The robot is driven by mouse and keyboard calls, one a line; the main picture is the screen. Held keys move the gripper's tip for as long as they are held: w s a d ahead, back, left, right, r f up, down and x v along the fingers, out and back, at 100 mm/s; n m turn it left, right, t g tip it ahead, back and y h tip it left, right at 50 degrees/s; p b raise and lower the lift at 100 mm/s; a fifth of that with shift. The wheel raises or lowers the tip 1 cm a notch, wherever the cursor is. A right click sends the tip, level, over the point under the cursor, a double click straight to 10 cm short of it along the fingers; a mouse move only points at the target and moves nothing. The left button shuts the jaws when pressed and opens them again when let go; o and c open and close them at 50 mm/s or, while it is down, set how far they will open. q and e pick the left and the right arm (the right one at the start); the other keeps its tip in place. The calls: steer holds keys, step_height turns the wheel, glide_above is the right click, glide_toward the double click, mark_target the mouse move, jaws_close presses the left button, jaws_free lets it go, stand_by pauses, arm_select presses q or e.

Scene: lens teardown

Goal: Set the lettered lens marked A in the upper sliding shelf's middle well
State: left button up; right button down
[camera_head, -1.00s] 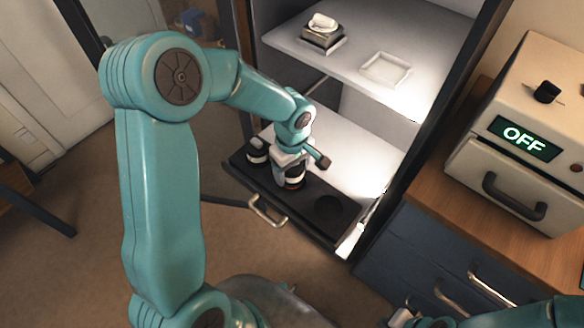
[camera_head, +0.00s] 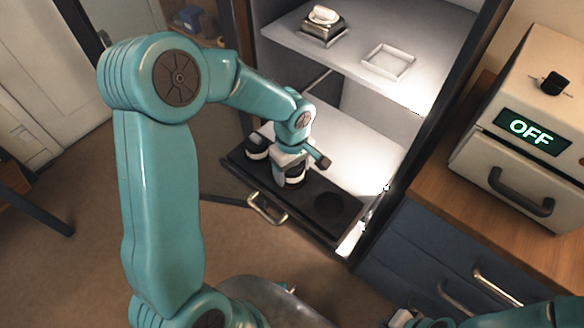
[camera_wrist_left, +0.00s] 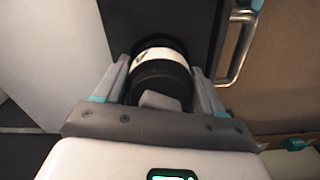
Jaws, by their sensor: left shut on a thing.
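The sliding shelf (camera_head: 236,163) is a dark pulled-out tray with round wells in a row. My left gripper (camera_head: 292,176) is shut on a black lens with a white band (camera_head: 295,180), upright at the middle well. The lens also shows between the fingers in the left wrist view (camera_wrist_left: 160,70), with part of a dark mark on its band; I cannot read the letter for certain. The well beneath is hidden, so I cannot tell how fully the lens is seated. Another black-and-white lens (camera_head: 257,150) stands at the left well. My right gripper (camera_head: 425,321) shows only partly at the bottom edge.
The right well (camera_head: 330,203) is empty. A metal handle (camera_head: 267,208) sticks out from the shelf's front. Above, a white cabinet shelf (camera_head: 345,62) holds a small stand with a white piece (camera_head: 323,28) and an empty square dish (camera_head: 389,62). An oven-like box reading OFF (camera_head: 530,130) stands right.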

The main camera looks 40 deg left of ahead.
arm_select(q)
steer(key=shift+f+b, duration=0.4)
steer(key=o, duration=1.1)
steer(key=shift+o, duration=0.2)
steer(key=shift+r+p, duration=2.9)
steer(key=shift+r, duration=1.65)
steer(key=shift+s+f, duration=0.1)
